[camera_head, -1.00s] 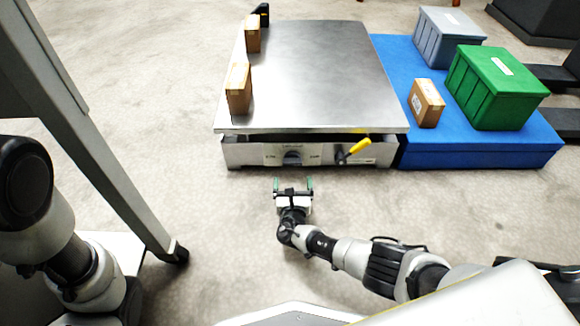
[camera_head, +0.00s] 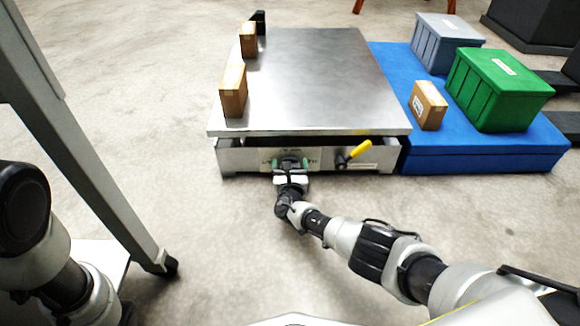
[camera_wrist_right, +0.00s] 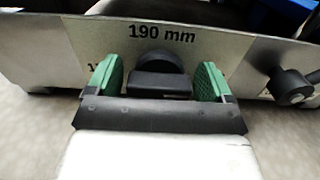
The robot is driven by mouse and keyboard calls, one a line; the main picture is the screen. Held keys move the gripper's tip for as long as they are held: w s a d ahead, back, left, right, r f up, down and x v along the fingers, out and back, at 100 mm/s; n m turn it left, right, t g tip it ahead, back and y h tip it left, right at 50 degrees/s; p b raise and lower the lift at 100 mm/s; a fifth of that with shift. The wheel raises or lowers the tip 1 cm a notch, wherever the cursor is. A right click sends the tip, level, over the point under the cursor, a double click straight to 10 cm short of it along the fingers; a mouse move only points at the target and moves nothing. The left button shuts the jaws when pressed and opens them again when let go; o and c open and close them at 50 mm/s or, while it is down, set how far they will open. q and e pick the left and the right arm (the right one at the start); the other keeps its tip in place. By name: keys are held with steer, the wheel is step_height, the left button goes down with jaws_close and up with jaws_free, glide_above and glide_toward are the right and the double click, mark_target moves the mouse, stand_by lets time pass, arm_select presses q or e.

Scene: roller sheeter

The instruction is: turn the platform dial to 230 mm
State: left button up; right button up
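The platform (camera_head: 320,85) is a flat metal plate on a low metal base. The dial (camera_wrist_right: 160,62) is a dark round knob on the base's front panel, under a "190 mm" label in the right wrist view. My right gripper (camera_head: 291,165) is at the panel, its green fingertips on either side of the dial. In the right wrist view the gripper (camera_wrist_right: 160,82) is open, with gaps between its fingers and the dial. The dial's lower part is hidden behind the gripper. My left gripper is not in view.
A yellow-handled lever (camera_head: 355,153) sticks out right of the dial. Cardboard boxes (camera_head: 234,90) stand on the platform's left side. A blue platform (camera_head: 480,158) at the right holds a green crate (camera_head: 498,90), a grey crate and a small box. A grey frame leg (camera_head: 95,150) stands at left.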

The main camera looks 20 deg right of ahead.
steer(key=c, duration=0.7)
steer(key=shift+m, duration=0.3)
steer(key=m, duration=0.3)
steer(key=shift+d+m, duration=0.1)
steer(key=shift+m, duration=0.2)
steer(key=m, duration=0.4)
steer(key=shift+s+d+f, duration=0.1)
steer(key=shift+d, duration=0.05)
steer(key=m, duration=0.5)
steer(key=shift+f, duration=0.15)
steer(key=m, duration=0.4)
steer(key=shift+d+f+m, duration=0.1)
steer(key=shift+f+m, duration=0.05)
steer(key=shift+m, duration=0.15)
steer(key=o, duration=0.9)
